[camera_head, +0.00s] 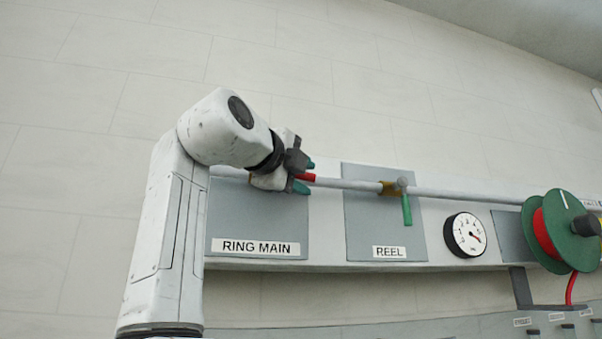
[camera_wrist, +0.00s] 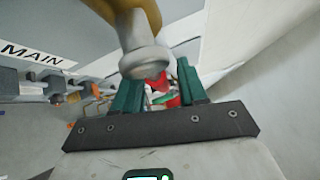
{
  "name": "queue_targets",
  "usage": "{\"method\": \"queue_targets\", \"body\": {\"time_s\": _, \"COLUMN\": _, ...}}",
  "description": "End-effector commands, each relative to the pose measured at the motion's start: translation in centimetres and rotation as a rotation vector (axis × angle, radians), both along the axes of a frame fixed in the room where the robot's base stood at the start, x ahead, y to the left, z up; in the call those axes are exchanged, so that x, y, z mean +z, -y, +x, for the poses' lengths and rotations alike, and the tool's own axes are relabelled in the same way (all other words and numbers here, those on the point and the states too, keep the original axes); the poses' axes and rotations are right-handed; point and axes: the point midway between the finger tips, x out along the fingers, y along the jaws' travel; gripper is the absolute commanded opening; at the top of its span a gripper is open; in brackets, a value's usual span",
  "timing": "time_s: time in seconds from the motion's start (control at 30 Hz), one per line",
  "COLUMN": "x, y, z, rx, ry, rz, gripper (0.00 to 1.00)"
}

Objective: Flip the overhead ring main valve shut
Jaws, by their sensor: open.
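The ring main valve sits on the pipe above the RING MAIN label, mostly hidden behind my gripper in the head view. Its red lever (camera_head: 306,178) pokes out to the right, roughly along the pipe. My gripper (camera_head: 304,176) is open, with its green fingertips above and below the lever. In the wrist view the valve's brass body (camera_wrist: 128,14) and grey round stem (camera_wrist: 145,60) are close in front of my open gripper (camera_wrist: 157,82). Red shows between the fingers, partly hidden by the stem; I cannot tell whether a finger touches it.
The grey pipe (camera_head: 350,184) runs right to the REEL valve, whose green lever (camera_head: 407,210) hangs down. A pressure gauge (camera_head: 465,235) and a green hose reel (camera_head: 541,220) are farther right. The RING MAIN plate (camera_head: 245,220) is behind my gripper. The wall above is clear.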

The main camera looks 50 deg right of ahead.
Motion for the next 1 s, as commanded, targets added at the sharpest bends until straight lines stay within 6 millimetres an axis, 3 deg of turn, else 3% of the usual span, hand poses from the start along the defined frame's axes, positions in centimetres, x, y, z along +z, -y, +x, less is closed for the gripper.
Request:
{"method": "queue_targets", "body": {"time_s": 0.17, "x": -0.02, "y": -0.01, "z": 0.0, "rx": 0.0, "ry": 0.0, "rz": 0.0, "gripper": 0.4}}
{"method": "queue_targets", "body": {"time_s": 0.6, "x": -0.01, "y": -0.03, "z": 0.0, "rx": 0.0, "ry": 0.0, "rz": 0.0, "gripper": 0.0}}
{"method": "queue_targets", "body": {"time_s": 1.0, "x": -0.02, "y": -0.04, "z": 0.02, "rx": 0.0, "ry": 0.0, "rz": 0.001, "gripper": 0.0}}
